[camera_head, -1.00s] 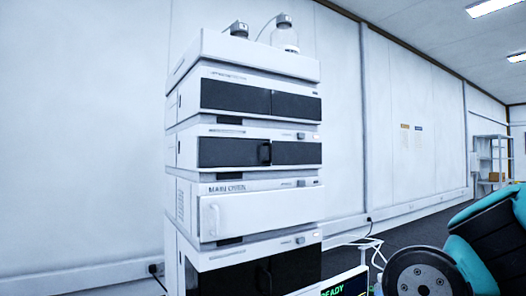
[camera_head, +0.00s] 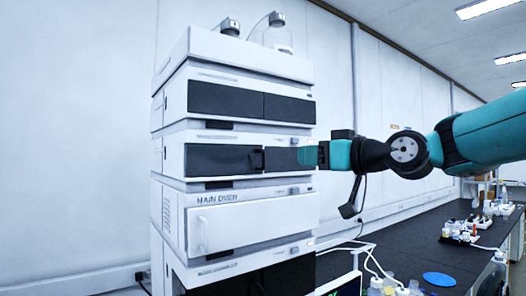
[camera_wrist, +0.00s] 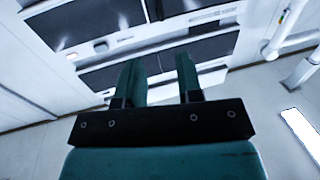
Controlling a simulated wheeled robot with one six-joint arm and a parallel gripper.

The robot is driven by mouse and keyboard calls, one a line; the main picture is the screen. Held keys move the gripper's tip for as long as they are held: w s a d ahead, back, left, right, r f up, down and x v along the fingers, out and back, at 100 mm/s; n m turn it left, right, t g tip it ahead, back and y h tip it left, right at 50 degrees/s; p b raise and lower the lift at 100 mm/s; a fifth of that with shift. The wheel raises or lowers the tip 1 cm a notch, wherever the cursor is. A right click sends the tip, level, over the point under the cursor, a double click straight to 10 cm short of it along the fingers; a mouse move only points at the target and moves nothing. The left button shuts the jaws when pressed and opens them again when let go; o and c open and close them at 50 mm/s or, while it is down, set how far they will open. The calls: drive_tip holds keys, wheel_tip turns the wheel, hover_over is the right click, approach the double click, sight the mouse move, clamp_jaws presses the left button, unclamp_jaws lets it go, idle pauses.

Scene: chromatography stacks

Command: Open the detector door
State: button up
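The instrument stack (camera_head: 225,131) stands left of centre in the head view. Its upper module has dark panels (camera_head: 225,100) and no visible handle. Below it, a module has a dark door (camera_head: 215,159) with a black upright handle (camera_head: 258,160), looking shut. The white door (camera_head: 255,223) under the "MAIN OVEN" label is shut. The small labels are unreadable, so I cannot tell which module is the detector. My gripper (camera_head: 312,155) is at the right end of the handled dark front, right of its handle. In the wrist view, my gripper (camera_wrist: 158,62) is open, with nothing between its fingers.
Bottles (camera_head: 278,36) stand on top of the stack. A dark bench (camera_head: 400,260) at right carries small vials (camera_head: 465,232) and a blue disc (camera_head: 438,279). A white frame with cables (camera_head: 365,250) stands beside the stack's lower right.

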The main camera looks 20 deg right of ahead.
sight(264, 154)
drive_tip(key=p+x, duration=0.6)
drive_tip(key=x, duration=0.6)
drive_tip(key=shift+w+a+r, duration=0.1)
drive_tip(key=shift+w+a, duration=0.1)
drive_tip(key=shift+a, duration=0.05)
drive_tip(key=shift+w+a+p, duration=0.3)
drive_tip(key=shift+w+p, duration=0.05)
drive_tip(key=shift+w, duration=0.3)
drive_tip(key=shift+c, duration=0.4)
clamp_jaws()
